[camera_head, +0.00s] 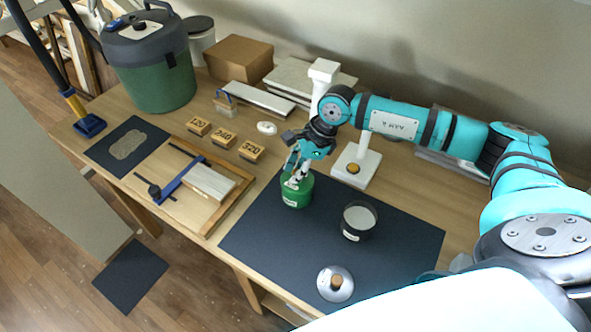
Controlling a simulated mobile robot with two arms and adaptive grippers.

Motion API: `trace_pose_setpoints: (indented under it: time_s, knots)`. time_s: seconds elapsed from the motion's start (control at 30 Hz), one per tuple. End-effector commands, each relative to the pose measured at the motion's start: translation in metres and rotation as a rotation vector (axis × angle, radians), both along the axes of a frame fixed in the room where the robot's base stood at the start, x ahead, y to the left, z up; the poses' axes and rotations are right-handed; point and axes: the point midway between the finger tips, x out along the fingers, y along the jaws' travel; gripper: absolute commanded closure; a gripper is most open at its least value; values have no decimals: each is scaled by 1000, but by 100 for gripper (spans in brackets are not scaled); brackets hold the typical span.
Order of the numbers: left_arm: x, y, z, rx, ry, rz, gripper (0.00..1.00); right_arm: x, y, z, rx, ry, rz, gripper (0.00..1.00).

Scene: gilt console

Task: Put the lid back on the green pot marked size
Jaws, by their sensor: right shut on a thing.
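The green pot (296,200), with a pale label on its front, stands upright near the back left of a dark mat. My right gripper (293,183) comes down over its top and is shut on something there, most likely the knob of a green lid. The fingers hide the knob, and I cannot tell whether the lid is fully seated. A black pot (352,234) with a pale label stands open to the right, with pale grey contents. A silver lid with a wooden knob (335,284) lies at the mat's front. My left gripper is not in view.
The dark mat (265,236) has free room around the pots. A white stand (355,168) is close behind my gripper. Blocks marked 120, 240 and 320 (251,151) and a wooden frame with a blue clamp (210,185) are left. A large green canister (155,85) stands back left.

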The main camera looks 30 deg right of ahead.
Motion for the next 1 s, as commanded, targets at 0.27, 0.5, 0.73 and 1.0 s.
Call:
trace_pose_setpoints:
  time_s: [0.27,0.5,0.73,1.0]
  knots:
    - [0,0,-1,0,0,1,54,0,0,0,0,-1,0,100]
    - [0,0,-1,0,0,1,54,0,0,0,1,-1,0,100]
    - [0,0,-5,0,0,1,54,0,-1,-2,1,-1,0,100]
    - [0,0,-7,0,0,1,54,0,-1,-1,1,-1,0,100]
